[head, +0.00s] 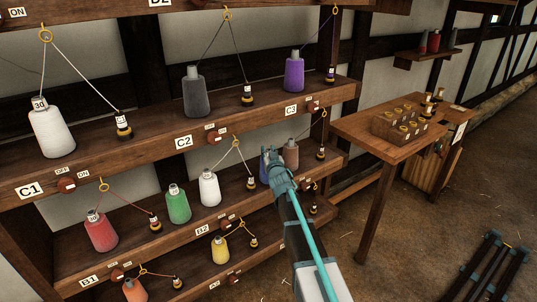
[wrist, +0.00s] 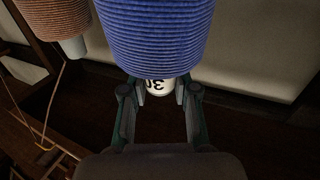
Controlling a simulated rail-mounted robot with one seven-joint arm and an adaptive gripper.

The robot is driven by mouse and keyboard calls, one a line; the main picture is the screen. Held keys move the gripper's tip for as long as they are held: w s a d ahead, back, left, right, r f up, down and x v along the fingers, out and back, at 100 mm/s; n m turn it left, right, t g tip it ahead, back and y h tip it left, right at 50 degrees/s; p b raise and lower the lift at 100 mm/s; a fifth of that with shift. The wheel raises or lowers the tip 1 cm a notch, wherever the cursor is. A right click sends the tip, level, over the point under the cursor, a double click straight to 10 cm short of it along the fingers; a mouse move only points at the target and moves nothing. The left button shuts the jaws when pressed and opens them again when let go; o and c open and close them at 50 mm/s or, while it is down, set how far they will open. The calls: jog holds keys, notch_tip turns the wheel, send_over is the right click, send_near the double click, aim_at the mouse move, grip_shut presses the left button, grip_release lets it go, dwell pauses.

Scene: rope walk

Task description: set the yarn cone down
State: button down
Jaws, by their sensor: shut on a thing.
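My gripper (head: 271,156) reaches down to the middle shelf on the right. In the wrist view, its two fingers (wrist: 159,92) are shut around the narrow neck of a blue yarn cone (wrist: 156,38), over a white label reading 30. In the head view, only a sliver of the blue cone (head: 263,172) shows behind my gripper. Its base is hidden, so I cannot tell whether it touches the shelf. A brown cone (head: 291,154) stands close on its right; it also shows in the wrist view (wrist: 53,18).
The middle shelf (head: 140,240) also holds white (head: 209,188), green (head: 178,204) and red (head: 101,232) cones. Thin yarns run through guide rings to small bobbins. The shelf above (head: 155,144) hangs over this row. A wooden table (head: 385,150) with a crate stands at right.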

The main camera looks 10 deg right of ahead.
jog(key=shift+f, duration=0.1)
jog(key=c, duration=0.9)
grip_release()
